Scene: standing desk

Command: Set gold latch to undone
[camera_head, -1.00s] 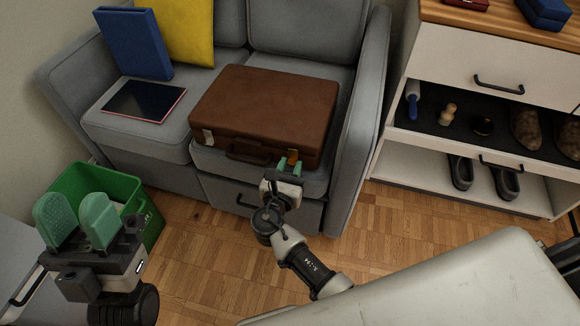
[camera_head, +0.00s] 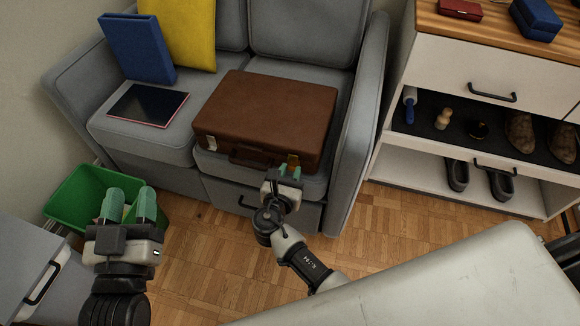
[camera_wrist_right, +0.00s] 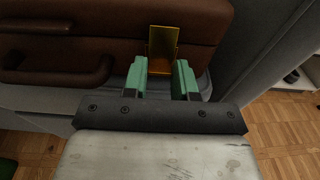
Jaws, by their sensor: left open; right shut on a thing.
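The brown briefcase (camera_head: 265,110) lies closed on the grey sofa seat. Its gold latch (camera_head: 293,160) is on the front face, right of the handle (camera_head: 247,158); it also shows in the right wrist view (camera_wrist_right: 164,42) as an upright gold plate at the lid seam. My right gripper (camera_head: 290,171) is at the latch, with its green fingers (camera_wrist_right: 161,77) on either side of the latch's lower part, shut on it. The fingers partly hide the latch's lower end. A silver latch (camera_head: 210,143) sits at the left front. My left gripper (camera_head: 129,200) is open and empty, away from the briefcase.
A green bin (camera_head: 75,200) stands on the floor behind my left gripper. The sofa's right arm (camera_head: 357,140) rises close beside the briefcase. A shoe cabinet (camera_head: 400,165) stands at the right. A blue box and a tablet are on the left seat.

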